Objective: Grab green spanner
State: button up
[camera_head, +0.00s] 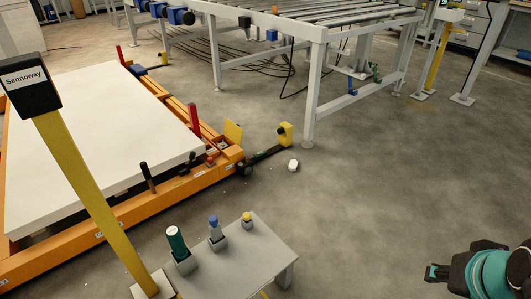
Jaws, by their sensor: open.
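A green upright tool (176,240), which looks like the green spanner's handle, stands in a grey holder on a small grey table (262,262) at the lower middle. Its lower end is hidden in the holder. My gripper (431,273) is at the lower right, well to the right of the table and apart from the tool. It is open, and nothing shows between its fingers.
A blue-topped tool (214,226) and a yellow-topped one (247,217) stand in holders beside the green one. A yellow post (92,196) rises left of the table. An orange frame (125,208) carries a white slab (100,135). Floor between table and gripper is clear.

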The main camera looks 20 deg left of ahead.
aim_at(260, 154)
jog(key=u, duration=0.05)
jog(key=i, duration=1.9)
jog(key=u, duration=1.2)
jog(key=i, duration=1.7)
jog(key=u, duration=0.9)
